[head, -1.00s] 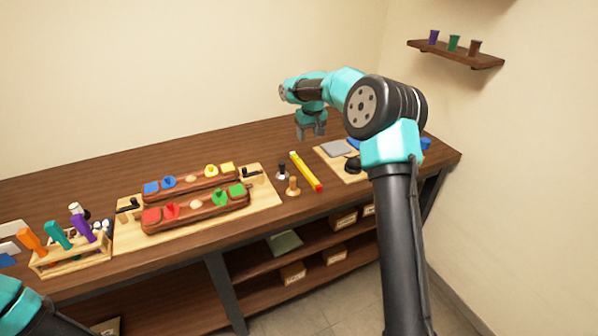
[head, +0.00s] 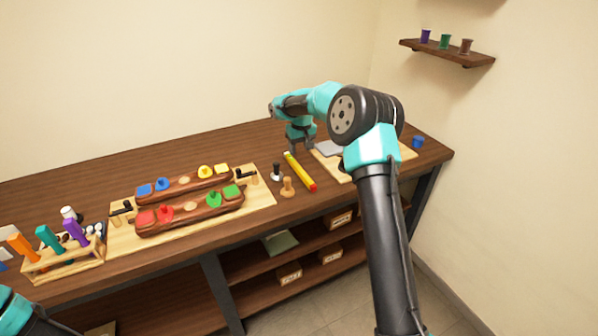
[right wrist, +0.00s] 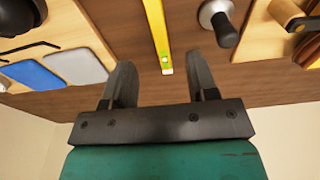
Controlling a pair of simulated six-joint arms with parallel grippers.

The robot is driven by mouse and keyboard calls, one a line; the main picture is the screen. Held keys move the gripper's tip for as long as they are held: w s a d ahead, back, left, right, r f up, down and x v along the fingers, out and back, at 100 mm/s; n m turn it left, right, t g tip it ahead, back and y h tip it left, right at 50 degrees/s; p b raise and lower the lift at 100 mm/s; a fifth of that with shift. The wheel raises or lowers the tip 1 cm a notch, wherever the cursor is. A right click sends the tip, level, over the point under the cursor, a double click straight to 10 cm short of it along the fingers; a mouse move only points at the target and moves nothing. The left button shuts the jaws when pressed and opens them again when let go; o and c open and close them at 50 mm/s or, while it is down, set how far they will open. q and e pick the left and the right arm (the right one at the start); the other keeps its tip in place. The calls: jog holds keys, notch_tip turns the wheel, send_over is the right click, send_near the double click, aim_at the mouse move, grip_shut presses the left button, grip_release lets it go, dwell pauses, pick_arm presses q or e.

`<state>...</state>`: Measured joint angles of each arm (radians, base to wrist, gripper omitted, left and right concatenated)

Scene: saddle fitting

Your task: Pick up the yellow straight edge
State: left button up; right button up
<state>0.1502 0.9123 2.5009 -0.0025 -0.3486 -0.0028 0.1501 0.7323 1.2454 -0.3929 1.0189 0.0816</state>
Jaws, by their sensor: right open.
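The yellow straight edge (head: 299,171) lies on the bench, with a red end toward the front. My right gripper (head: 301,149) is open and empty just above and behind its far end. In the right wrist view the straight edge (right wrist: 158,35) runs from the top edge down to a pale end with a green spot. That end shows between my right fingertips (right wrist: 160,80), and the fingers do not touch it. Of my left arm only a teal part shows at the lower left; its gripper is out of view.
A board with coloured pieces (head: 264,196) lies further left. A pale board (head: 333,168) with a grey pad is on the right. Bare bench lies behind.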

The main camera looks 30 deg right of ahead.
send_over(299, 168)
jog(key=f, duration=0.3)
jog(key=s+f, duration=0.1)
jog(key=f, duration=0.1)
jog(key=shift+a+f, duration=0.15)
jog(key=shift+a, duration=0.1)
jog(key=shift+f, duration=0.1)
jog(key=shift+w+d+f, duration=0.1)
jog(key=shift+w+f, duration=0.05)
jog(key=shift+f, duration=0.65)
jog(key=shift+w+d+f, duration=0.1)
jog(key=shift+w+f, duration=0.1)
jog(key=shift+f, duration=0.65)
jog(key=shift+w+d+f, duration=0.1)
jog(key=shift+w+f, duration=0.05)
jog(key=shift+f, duration=0.65)
jog(key=shift+c, duration=0.3)
grip_shut()
